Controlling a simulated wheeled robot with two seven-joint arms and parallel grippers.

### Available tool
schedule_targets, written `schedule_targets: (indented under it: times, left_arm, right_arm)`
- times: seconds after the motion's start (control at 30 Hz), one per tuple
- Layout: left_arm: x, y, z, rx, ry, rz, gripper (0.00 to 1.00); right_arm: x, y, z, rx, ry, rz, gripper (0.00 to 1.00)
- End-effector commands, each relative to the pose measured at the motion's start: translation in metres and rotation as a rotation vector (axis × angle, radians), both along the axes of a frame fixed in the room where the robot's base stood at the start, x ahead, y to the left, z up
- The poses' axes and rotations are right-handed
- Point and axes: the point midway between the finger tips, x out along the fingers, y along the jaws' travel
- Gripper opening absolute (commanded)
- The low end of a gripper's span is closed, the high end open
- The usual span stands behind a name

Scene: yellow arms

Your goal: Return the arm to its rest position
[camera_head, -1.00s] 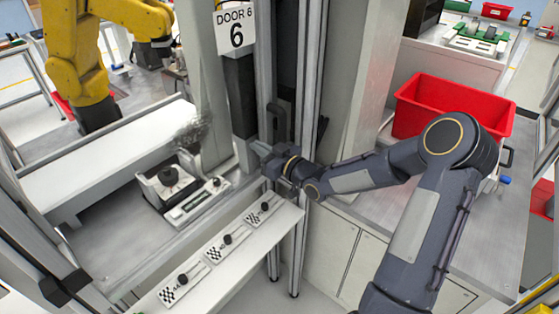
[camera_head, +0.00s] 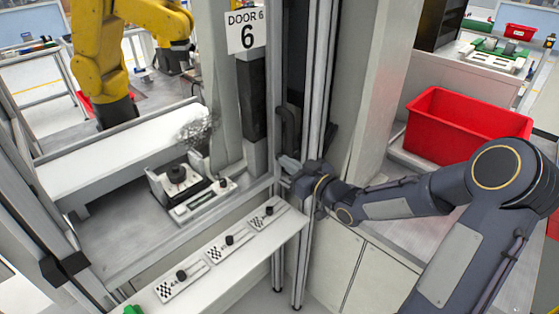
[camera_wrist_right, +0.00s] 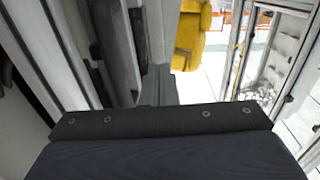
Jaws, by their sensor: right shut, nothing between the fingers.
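My right arm (camera_head: 400,200) comes in from the right of the head view and reaches across to the door frame posts. My right gripper (camera_head: 287,165) is shut and empty beside the aluminium posts, near the dark door handle (camera_head: 290,128). I cannot tell whether it touches the post. My left gripper is not in view.
A white shelf (camera_head: 217,263) with several black-knobbed plates lies below the gripper. A red bin (camera_head: 460,125) stands on the counter behind my right arm. The "DOOR 6" sign (camera_head: 246,32) hangs on the frame. A yellow robot arm (camera_head: 98,60) stands behind the opening at left.

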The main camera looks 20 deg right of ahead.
Motion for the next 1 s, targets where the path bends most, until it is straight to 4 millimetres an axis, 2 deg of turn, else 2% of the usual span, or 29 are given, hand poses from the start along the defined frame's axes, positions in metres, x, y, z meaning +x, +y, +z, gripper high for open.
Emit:
schedule_targets:
  times: [0.13, 0.3, 0.6, 0.77, 0.87, 0.97, 1.0]
  left_arm:
    - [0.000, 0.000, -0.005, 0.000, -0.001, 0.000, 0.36]
    - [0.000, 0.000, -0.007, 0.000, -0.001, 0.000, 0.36]
    - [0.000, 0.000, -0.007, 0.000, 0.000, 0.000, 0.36]
    - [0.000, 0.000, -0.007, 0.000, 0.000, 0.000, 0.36]
    - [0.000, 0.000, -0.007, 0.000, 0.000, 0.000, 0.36]
    - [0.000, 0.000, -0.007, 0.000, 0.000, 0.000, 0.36]
    - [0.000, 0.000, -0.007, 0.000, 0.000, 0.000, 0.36]
  right_arm:
    - [-0.024, -0.012, -0.002, -0.003, 0.002, -0.006, 0.00]
    - [-0.042, -0.019, -0.001, -0.002, 0.002, -0.004, 0.00]
    - [-0.049, -0.021, -0.001, -0.012, 0.017, -0.010, 0.00]
    - [-0.056, -0.023, 0.000, -0.109, 0.162, -0.110, 0.00]
    - [-0.079, -0.029, 0.001, -0.170, 0.325, -0.232, 0.00]
    - [-0.121, -0.032, 0.002, -0.170, 0.504, -0.342, 0.00]
    - [-0.141, -0.031, 0.001, -0.150, 0.575, -0.373, 0.00]
